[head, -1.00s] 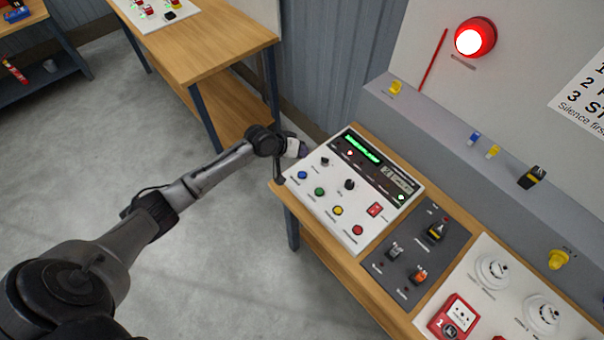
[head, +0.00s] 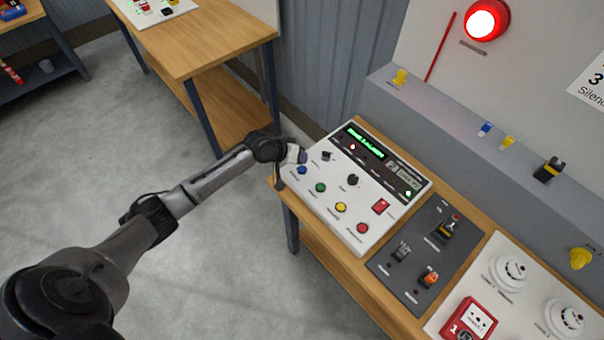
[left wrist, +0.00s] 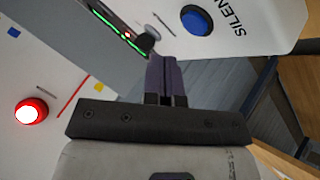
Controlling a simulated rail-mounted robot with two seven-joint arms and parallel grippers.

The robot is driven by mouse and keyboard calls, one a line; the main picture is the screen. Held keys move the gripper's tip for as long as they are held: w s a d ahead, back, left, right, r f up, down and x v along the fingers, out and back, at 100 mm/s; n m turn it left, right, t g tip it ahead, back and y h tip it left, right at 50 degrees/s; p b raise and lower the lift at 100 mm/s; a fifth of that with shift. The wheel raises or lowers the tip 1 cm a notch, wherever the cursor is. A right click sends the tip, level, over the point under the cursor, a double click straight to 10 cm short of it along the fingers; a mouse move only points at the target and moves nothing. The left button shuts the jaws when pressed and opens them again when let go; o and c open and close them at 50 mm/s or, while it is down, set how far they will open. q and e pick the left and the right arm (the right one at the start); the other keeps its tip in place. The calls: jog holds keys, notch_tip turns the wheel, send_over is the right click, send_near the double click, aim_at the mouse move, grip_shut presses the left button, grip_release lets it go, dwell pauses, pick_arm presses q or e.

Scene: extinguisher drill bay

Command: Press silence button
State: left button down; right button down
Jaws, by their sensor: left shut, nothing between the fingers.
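The silence button is the blue round button (head: 302,170) at the left end of the white control panel (head: 334,203). In the left wrist view the blue button (left wrist: 197,20) sits beside printed letters reading "SILEN". My left gripper (head: 301,157) is shut and empty, just above and beside the blue button at the panel's left edge. In the left wrist view its closed fingertips (left wrist: 160,60) point toward the panel, a little left of and below the button, with a gap visible between them in the picture. My right gripper is not in view.
Green (head: 321,187), yellow (head: 341,207) and red (head: 362,228) buttons line the panel's front. A black knob (head: 352,180) and a lit green display (head: 365,143) sit behind. A grey switch plate (head: 424,252) lies to the right. A red lamp (head: 486,20) glows on the wall.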

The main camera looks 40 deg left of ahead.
aim_at(301, 168)
pick_arm(q)
jog(key=shift+f+b, duration=0.3)
jog(key=shift+f, duration=0.6)
jog(key=shift+f, duration=0.2)
dwell(1.3)
jog(key=shift+f, duration=0.2)
jog(key=shift+f, duration=0.5)
dwell(0.7)
dwell(0.4)
jog(key=shift+r+p, duration=0.8)
jog(key=shift+r, duration=0.1)
notch_tip(301, 168, up, 5)
jog(key=p, duration=0.5)
